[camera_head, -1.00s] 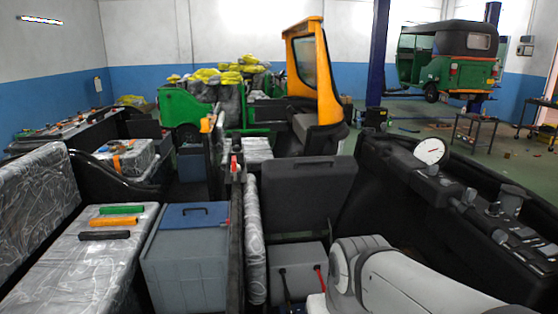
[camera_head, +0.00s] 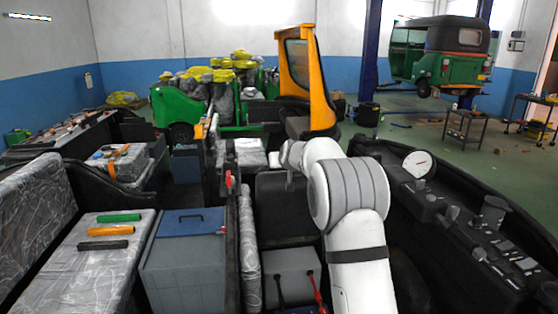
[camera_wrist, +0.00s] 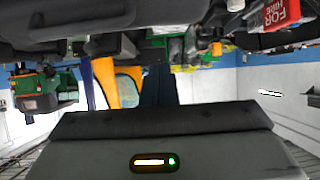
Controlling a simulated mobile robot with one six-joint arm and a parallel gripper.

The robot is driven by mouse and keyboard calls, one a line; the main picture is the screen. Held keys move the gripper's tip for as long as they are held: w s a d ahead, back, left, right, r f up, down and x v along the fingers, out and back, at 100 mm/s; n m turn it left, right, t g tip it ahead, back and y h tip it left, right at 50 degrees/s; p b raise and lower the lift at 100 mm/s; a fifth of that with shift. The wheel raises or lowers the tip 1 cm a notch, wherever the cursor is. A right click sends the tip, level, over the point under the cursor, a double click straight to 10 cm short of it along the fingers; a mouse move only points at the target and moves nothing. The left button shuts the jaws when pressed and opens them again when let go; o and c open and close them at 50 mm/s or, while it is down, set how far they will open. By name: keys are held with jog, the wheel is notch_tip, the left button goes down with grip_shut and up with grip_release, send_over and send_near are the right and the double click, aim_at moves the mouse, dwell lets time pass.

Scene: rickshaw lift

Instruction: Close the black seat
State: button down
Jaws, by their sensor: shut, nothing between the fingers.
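The black seat (camera_head: 278,205) stands raised on its edge behind the grey battery box (camera_head: 290,272) in the head view. My white arm covers the seat's right part. My arm's far end (camera_head: 291,165) reaches to the seat's upper edge in the head view; whether it touches cannot be told. In the wrist view my gripper (camera_wrist: 162,121) shows as a grey body with a black front and a small lit indicator. It is shut, with nothing held in it. The wrist picture is upside down, and the seat cannot be made out surely there.
A blue-lidded grey box (camera_head: 187,258) and a plastic-wrapped seat (camera_head: 95,265) lie left. A black dashboard with a white gauge (camera_head: 418,164) borders the right side. An orange-framed cab (camera_head: 307,75) stands beyond. A red sign (camera_wrist: 280,14) shows in the wrist view.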

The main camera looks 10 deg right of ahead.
aim_at(280, 170)
jog(key=shift+t, duration=0.7)
jog(key=p+x, duration=0.2)
jog(key=x, duration=0.3)
jog(key=r+p+x, duration=0.1)
jog(key=p+x, duration=0.2)
jog(key=x, duration=0.2)
jog(key=d+p+x, duration=0.1)
jog(key=p+x, duration=0.2)
jog(key=x, duration=0.2)
jog(key=shift+w+d+r, duration=0.1)
jog(key=shift+w+r, duration=0.25)
jog(key=shift+s+f, duration=0.15)
jog(key=shift+f, duration=0.1)
jog(key=shift+s+f, duration=0.3)
jog(key=shift+s, duration=0.4)
jog(key=shift+s+f+b, duration=0.2)
jog(key=shift+f+b, duration=0.2)
jog(key=shift+b, duration=0.55)
jog(key=shift+s+f+b, duration=0.1)
jog(key=shift+s+b, duration=0.55)
jog(key=shift+b, duration=0.1)
